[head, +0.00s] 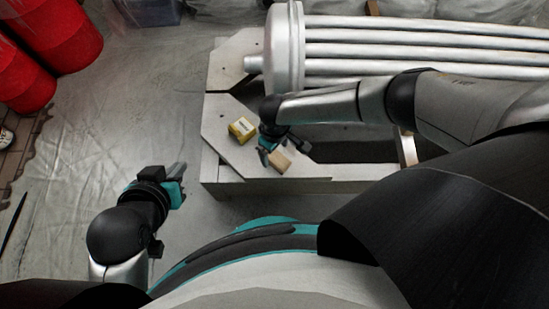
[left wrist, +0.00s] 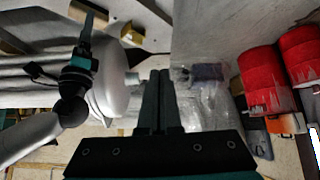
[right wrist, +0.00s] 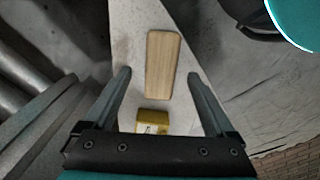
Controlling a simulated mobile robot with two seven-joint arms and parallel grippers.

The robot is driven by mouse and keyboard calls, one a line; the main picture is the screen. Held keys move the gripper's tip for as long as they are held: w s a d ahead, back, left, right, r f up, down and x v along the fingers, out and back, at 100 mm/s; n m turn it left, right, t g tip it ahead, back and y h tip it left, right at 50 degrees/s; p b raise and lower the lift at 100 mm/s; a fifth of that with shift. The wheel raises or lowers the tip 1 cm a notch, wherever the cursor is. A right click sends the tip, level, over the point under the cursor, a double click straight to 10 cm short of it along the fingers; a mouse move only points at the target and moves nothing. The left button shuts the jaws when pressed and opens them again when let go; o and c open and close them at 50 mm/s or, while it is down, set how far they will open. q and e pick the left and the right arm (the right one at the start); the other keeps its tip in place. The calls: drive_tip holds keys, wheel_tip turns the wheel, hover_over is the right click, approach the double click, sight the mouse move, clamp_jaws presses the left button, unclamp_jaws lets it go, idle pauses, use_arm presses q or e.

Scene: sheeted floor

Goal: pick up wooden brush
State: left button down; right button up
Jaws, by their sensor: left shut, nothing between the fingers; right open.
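The wooden brush shows as a plain light-wood block (head: 280,161) near the front edge of the pale platform. In the right wrist view the brush (right wrist: 162,62) lies lengthwise ahead of the fingers; any bristles are hidden. My right gripper (head: 274,150) is open above the platform, close to the brush. In the right wrist view its fingertips (right wrist: 159,74) stand on either side of the brush's near part, with gaps; the height between them is unclear. My left gripper (head: 178,182) is shut and empty, left of the platform; its closed fingers also show in the left wrist view (left wrist: 160,100).
A yellow box (head: 242,130) sits on the platform left of the brush. A large silver pipe assembly (head: 400,42) rests on the platform (head: 235,168) behind my right arm. Red barrels (head: 58,35) stand at the far left. The sheeted floor (head: 110,120) left of the platform is clear.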

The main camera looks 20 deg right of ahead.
sight(274, 159)
drive_tip(key=shift+a+f+b, duration=0.1)
drive_tip(key=shift+f+b, duration=0.45)
drive_tip(key=shift+f, duration=0.2)
use_arm(q)
drive_tip(key=shift+w+d+r+t+h+b, duration=0.15)
drive_tip(key=shift+w+d+t+h, duration=0.2)
drive_tip(key=shift+d+t, duration=0.3)
drive_tip(key=shift+w+d+r+t+h+b, duration=0.1)
drive_tip(key=shift+w+d+t+h, duration=0.3)
drive_tip(key=shift+d, duration=0.35)
drive_tip(key=shift+w+d+r+t+h+b, duration=0.15)
drive_tip(key=shift+w+d+t+h, duration=0.15)
drive_tip(key=shift+d+t, duration=0.4)
use_arm(e)
drive_tip(key=shift+f, duration=0.55)
use_arm(q)
drive_tip(key=shift+f, duration=0.1)
use_arm(e)
clamp_jaws()
